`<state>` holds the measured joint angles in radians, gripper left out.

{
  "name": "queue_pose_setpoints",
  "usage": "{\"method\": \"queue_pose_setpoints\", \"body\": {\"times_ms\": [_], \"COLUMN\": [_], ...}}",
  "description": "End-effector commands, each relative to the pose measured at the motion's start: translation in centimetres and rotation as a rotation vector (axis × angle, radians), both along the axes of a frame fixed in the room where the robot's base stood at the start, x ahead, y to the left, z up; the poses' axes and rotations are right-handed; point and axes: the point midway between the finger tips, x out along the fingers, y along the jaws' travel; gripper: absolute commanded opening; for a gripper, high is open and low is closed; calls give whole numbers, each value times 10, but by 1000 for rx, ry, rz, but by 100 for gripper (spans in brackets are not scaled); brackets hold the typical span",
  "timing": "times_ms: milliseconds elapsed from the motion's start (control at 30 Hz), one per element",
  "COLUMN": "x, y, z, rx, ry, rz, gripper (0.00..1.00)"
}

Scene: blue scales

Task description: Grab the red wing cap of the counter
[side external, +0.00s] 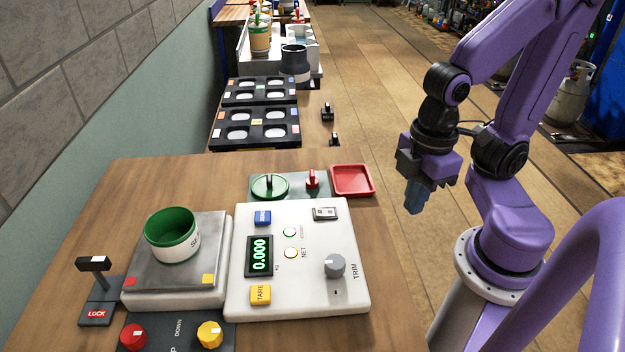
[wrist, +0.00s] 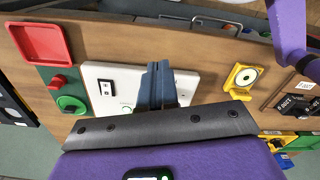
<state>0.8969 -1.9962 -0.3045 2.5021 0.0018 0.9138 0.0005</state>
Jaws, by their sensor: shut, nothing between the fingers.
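A small red wing cap (side external: 312,179) stands on a grey-green plate (side external: 293,192) behind the white scale console (side external: 300,215), between a green round dial (side external: 268,186) and a red tray (side external: 352,181). In the wrist view the red wing cap (wrist: 58,82) is at the left, above the green dial (wrist: 71,104). My gripper (side external: 414,208) is shut and empty, pointing down, to the right of the red tray and beyond the table's right edge in the side view. In the wrist view my gripper (wrist: 158,70) covers part of the white console.
The scale pan (side external: 190,255) holds a green-rimmed cup (side external: 172,235). A black lock lever (side external: 94,280) stands at the left. The console carries a grey trim knob (side external: 335,266). A yellow fixture (wrist: 241,78) shows in the wrist view. Black racks (side external: 258,128) stand farther back.

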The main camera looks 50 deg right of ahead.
Motion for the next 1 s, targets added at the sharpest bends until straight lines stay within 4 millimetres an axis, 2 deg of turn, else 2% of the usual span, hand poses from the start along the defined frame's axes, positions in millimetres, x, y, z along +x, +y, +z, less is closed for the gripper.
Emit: {"method": "queue_pose_setpoints", "body": {"times_ms": [33,200,500,633,767,1000], "x": [0,0,1,12,39,105], "y": [0,0,0,4,12,19], "z": [0,0,0,3,9,20], "rx": [0,0,0,-2,-4,-12], "ry": [0,0,0,0,-1,2], "rz": [0,0,-1,-17,-46,-112], "gripper": [6,62,64,64,64,64]}}
